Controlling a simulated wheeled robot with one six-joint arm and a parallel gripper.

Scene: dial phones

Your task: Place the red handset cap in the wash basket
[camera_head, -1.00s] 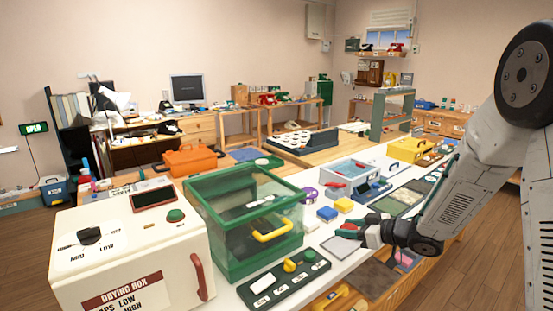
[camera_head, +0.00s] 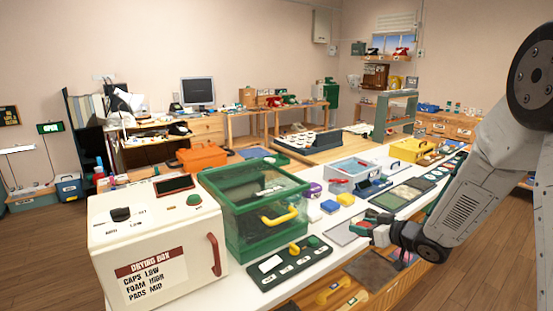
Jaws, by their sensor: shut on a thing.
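My gripper (camera_head: 371,229) is at the lower right, over the front edge of the white counter, shut on a small red thing (camera_head: 363,224). It looks like the red handset cap, but the fingers hide most of it. A green-framed clear box (camera_head: 262,245) with a yellow handle (camera_head: 280,216) stands to the left of the gripper. A dark form shows inside it; I cannot tell whether this is the wash basket. A pale tub with blue contents (camera_head: 350,168) and a red item at its near edge stands farther back.
A white drying box (camera_head: 155,232) with a red handle stands left of the green box. A dark control panel (camera_head: 290,266) lies in front of it. Wooden floor is open at far left and right.

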